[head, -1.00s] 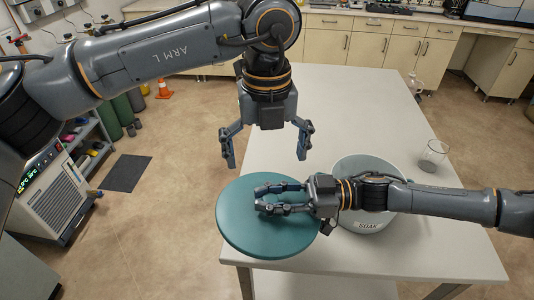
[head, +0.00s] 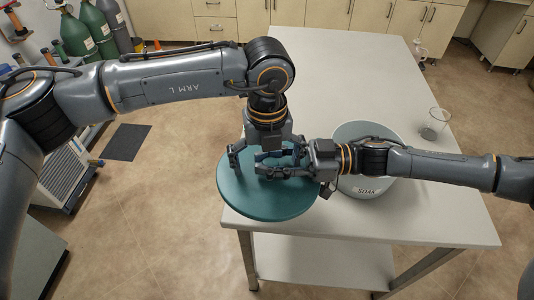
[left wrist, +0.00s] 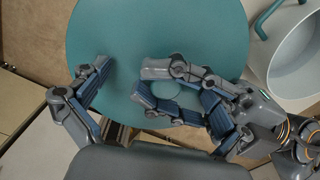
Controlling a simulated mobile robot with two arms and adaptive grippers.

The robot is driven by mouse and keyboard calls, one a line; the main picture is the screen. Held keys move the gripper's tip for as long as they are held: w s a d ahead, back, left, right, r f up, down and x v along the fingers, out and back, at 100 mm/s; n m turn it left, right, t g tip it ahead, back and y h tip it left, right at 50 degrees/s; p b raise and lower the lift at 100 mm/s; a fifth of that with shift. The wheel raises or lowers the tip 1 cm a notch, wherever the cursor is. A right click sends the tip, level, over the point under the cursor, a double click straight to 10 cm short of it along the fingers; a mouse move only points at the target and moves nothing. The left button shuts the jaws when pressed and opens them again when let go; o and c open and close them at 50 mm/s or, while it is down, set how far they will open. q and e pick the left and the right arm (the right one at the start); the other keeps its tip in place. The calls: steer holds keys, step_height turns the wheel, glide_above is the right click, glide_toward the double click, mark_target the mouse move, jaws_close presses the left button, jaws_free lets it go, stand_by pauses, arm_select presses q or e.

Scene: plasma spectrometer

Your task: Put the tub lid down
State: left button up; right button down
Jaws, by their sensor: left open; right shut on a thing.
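The teal round tub lid (head: 265,203) is at the table's left edge, overhanging it; I cannot tell if it touches the tabletop. It fills much of the left wrist view (left wrist: 180,30). My right gripper (head: 268,168) reaches in from the right and is shut on the lid at its central knob (left wrist: 165,92), which its fingers partly hide. My left gripper (head: 265,156) is open, pointing down over the lid, its fingers apart either side of the right gripper's fingertips. The grey tub (head: 376,187), labelled SOAK, stands open on the table to the right, partly behind my right arm.
The pale table (head: 440,205) has free room behind and right of the tub. A glass beaker (head: 436,124) stands near its right edge. A lower shelf (head: 325,262) is under the table. Gas cylinders (head: 90,30) stand at the far left.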

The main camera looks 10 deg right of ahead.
arm_select(q)
steer(key=c, duration=1.8)
arm_select(e)
steer(key=shift+r, duration=0.15)
arm_select(q)
steer(key=shift+c, duration=0.2)
arm_select(e)
steer(key=c, duration=1.5)
jaws_free()
arm_select(q)
steer(key=shift+f, duration=0.1)
jaws_close()
arm_select(e)
steer(key=o, duration=0.4)
steer(key=shift+o, duration=0.9)
